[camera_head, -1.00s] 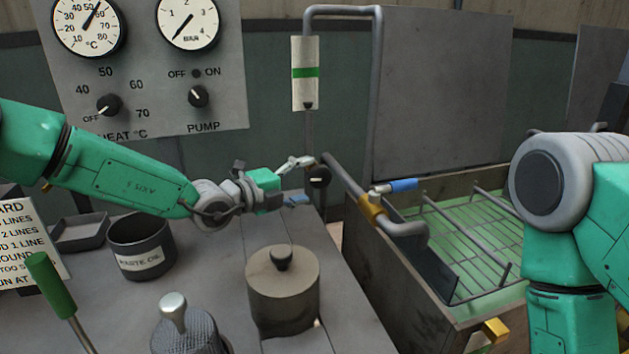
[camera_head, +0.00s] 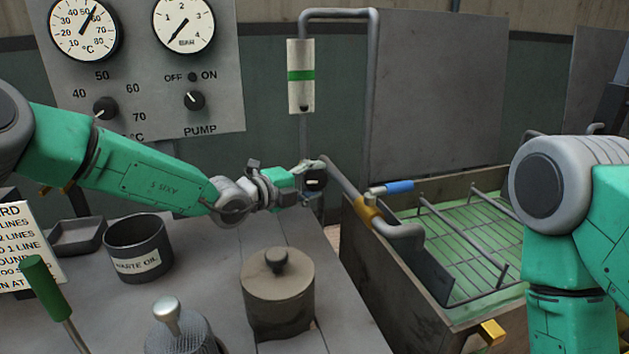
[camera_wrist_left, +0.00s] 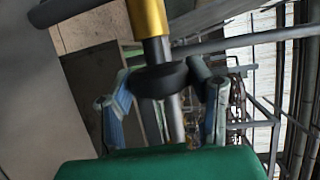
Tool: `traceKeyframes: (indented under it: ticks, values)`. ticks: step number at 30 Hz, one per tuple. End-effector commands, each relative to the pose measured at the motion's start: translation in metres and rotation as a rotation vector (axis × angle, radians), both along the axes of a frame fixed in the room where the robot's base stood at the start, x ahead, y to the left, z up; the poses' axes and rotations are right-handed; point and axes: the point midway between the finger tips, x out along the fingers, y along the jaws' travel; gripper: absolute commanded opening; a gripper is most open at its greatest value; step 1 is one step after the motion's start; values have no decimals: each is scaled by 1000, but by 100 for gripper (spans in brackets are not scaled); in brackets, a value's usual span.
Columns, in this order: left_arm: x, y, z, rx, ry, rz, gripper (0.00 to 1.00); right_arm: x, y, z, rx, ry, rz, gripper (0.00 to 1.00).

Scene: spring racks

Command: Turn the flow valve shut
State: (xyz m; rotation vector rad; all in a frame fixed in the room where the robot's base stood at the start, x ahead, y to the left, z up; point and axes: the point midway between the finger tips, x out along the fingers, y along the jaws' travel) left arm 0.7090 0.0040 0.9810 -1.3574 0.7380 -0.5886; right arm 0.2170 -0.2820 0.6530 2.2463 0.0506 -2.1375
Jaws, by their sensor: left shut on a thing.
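The flow valve's round black knob (camera_head: 316,180) sits at the lower end of the pipe below the white flow tube (camera_head: 301,77) with a green band. My left gripper (camera_head: 308,180) is shut on this knob, reaching in from the left. In the left wrist view the dark knob (camera_wrist_left: 158,80) lies between the two fingers (camera_wrist_left: 165,100), in line with a brass-coloured pipe piece (camera_wrist_left: 149,18). The fingers partly hide the knob in the head view. My right arm shows at the right edge, but its gripper is out of view.
A pipe valve with a blue lever (camera_head: 400,187) stands right of the knob, by the crate with a green rack (camera_head: 470,250). A lidded pot (camera_head: 278,300), a waste oil can (camera_head: 138,250) and a green-handled tool (camera_head: 48,285) stand on the bench below.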

Motion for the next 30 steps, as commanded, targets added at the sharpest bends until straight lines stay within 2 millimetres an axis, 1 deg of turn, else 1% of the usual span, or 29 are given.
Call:
traceKeyframes:
  ticks: [5,11,23,30]
  values:
    - [0,0,0,55,21,0,18,0,0,11,0,0,0,40]
    - [0,0,3,179,62,-1,18,0,0,31,0,0,0,40]
    - [0,-2,5,533,175,-1,18,0,0,75,0,0,0,40]
    - [0,-3,5,747,248,-1,18,0,0,106,0,0,0,40]
